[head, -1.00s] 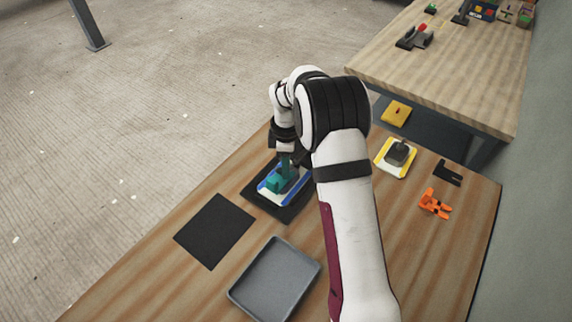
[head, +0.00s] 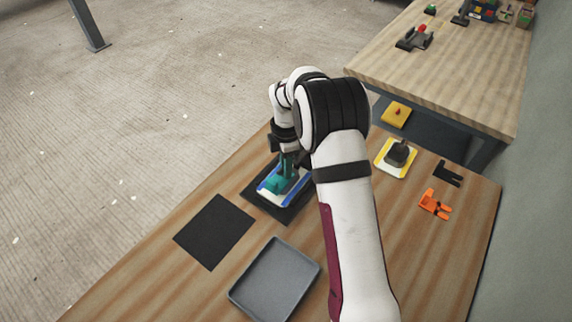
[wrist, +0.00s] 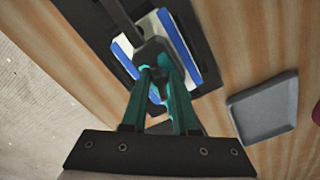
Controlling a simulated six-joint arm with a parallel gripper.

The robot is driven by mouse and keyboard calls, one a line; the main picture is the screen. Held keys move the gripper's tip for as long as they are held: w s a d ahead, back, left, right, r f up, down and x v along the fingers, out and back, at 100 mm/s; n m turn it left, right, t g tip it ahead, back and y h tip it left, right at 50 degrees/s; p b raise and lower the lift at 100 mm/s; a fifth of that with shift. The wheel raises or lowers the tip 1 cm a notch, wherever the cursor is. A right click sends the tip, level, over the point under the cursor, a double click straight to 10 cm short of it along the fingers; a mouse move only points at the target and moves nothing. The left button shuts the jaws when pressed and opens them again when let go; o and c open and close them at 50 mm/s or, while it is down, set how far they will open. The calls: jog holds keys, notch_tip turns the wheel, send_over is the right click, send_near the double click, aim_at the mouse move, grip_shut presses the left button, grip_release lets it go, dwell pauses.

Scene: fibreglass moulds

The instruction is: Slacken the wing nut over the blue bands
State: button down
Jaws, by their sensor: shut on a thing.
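The blue-banded mould (head: 268,195) is a white plate with blue bands (wrist: 124,60), lying on a black mat (head: 252,196). A dark grey part (wrist: 152,52) sits on top of it in the wrist view. My gripper (head: 284,177) points down over the mould. Its two teal fingers (wrist: 159,82) reach down at the dark part and are shut on the wing nut, which they mostly hide. The fine shape of the nut cannot be made out.
A yellow-banded mould (head: 381,165) stands to the right, near black (head: 448,173) and orange (head: 434,204) pieces. A grey tray (head: 274,281) and an empty black mat (head: 213,231) lie in front. A second table (head: 450,75) is behind.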

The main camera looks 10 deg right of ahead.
jog(key=c, duration=0.7)
grip_release()
notch_tip(320, 180, up, 16)
jog(key=shift+f, duration=0.1)
jog(key=s+r+m+y, duration=0.1)
jog(key=s+r+m, duration=0.2)
jog(key=s+m, duration=0.55)
jog(key=s+r+m, duration=0.2)
jog(key=s+m, duration=0.4)
jog(key=s, duration=0.6)
jog(key=s+f+m, duration=0.1)
jog(key=s+m, duration=0.2)
jog(key=s, duration=0.1)
jog(key=s+a+f+m, duration=0.1)
jog(key=s+f+m, duration=0.1)
jog(key=s+m, duration=0.2)
jog(key=s+f+m, duration=0.2)
jog(key=s+m, duration=0.1)
jog(key=s, duration=0.3)
jog(key=shift+a+m+y, duration=0.35)
jog(key=shift+y, duration=0.05)
